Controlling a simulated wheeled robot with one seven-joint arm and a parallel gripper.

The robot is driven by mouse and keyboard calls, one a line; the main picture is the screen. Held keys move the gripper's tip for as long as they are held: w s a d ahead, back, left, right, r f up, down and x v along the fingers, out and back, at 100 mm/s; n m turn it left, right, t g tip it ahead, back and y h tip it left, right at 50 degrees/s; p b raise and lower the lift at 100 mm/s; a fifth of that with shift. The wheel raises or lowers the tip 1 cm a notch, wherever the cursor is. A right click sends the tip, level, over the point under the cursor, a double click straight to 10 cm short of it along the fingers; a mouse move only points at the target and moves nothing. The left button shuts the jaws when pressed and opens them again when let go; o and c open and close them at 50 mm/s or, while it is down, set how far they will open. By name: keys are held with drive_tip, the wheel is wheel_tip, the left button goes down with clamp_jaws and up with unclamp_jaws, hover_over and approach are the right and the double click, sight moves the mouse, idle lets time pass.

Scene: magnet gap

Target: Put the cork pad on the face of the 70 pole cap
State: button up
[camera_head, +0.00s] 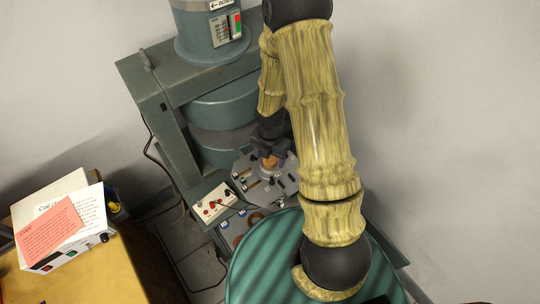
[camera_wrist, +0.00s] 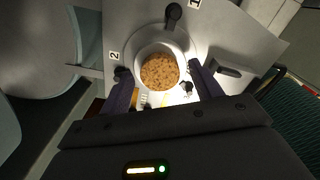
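The cork pad (camera_wrist: 160,71) is a round, speckled brown disc. In the wrist view it lies inside a pale round ring on a grey plate (camera_wrist: 228,38). My gripper (camera_wrist: 160,78) has its two dark fingers apart, one to each side of the cork pad, with visible gaps to it. Whether the fingertips are level with the pad or above it I cannot tell. In the head view my gripper (camera_head: 269,150) is small and dark over the grey plate (camera_head: 250,180), with a brown patch below it. I cannot make out a 70 mark on any pole cap.
The plate bears dark knobs (camera_wrist: 173,12) and the labels 1 and 2. A large teal magnet frame (camera_head: 170,125) stands left of my arm. A white switch box (camera_head: 212,205) sits in front of it. A wooden desk with papers (camera_head: 60,225) is at the lower left.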

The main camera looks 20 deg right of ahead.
wheel_tip(320, 180, up, 12)
drive_tip(key=p, duration=0.3)
drive_tip(key=shift+r, duration=0.2)
idle(0.3)
idle(0.4)
wheel_tip(320, 180, up, 6)
drive_tip(key=m+t, duration=0.1)
drive_tip(key=m, duration=1.3)
hover_over(271, 160)
drive_tip(key=s, duration=0.3)
drive_tip(key=s+r+m+t, duration=0.1)
drive_tip(key=s+r+m, duration=0.3)
drive_tip(key=m, duration=0.9)
drive_tip(key=shift+s+r+t, duration=0.2)
drive_tip(key=shift+r+t, duration=0.1)
drive_tip(key=shift+r, duration=0.3)
drive_tip(key=shift+a, duration=0.1)
